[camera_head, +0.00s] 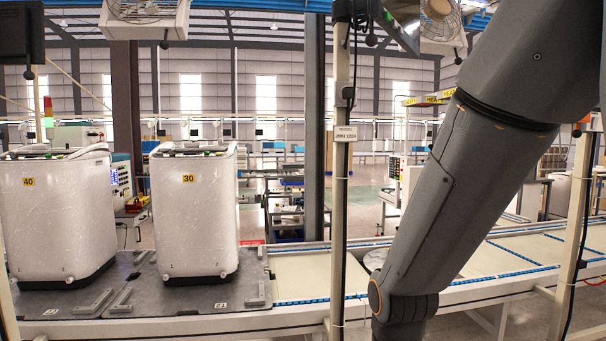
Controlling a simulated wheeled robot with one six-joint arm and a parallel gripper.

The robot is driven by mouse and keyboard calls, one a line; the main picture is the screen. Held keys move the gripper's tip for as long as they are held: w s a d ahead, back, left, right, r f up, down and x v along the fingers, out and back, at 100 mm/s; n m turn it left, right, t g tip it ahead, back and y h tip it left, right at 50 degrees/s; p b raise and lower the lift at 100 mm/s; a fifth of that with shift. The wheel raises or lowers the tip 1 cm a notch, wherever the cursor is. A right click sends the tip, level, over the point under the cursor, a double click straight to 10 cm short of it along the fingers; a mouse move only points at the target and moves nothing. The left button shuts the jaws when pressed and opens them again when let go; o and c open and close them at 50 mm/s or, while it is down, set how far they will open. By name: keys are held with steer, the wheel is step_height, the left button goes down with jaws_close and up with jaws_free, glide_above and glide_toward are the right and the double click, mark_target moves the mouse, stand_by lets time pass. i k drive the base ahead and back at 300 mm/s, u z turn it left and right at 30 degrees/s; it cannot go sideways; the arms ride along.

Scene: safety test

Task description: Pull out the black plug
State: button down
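I cannot make out a black plug in this view. My own grey arm crosses the right side from the upper right down to the bottom edge. My gripper is outside the picture, below or beyond the lower end of the arm. Two white washing-machine-like tubs stand upright on the left: one labelled 40 (60,220) and one labelled 30 (195,215). My arm hides part of the conveyor and the area behind it.
The tubs stand on dark grey pallets (200,297) on a conveyor line (310,277) running across the view. A pale post (340,200) with a sign (345,134) rises in front of the conveyor. Another post (572,240) stands at the right. The conveyor's middle is bare.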

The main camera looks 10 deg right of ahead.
mark_target(347, 93)
steer(key=u, duration=0.85)
steer(key=i, duration=0.8)
steer(key=z, duration=2.45)
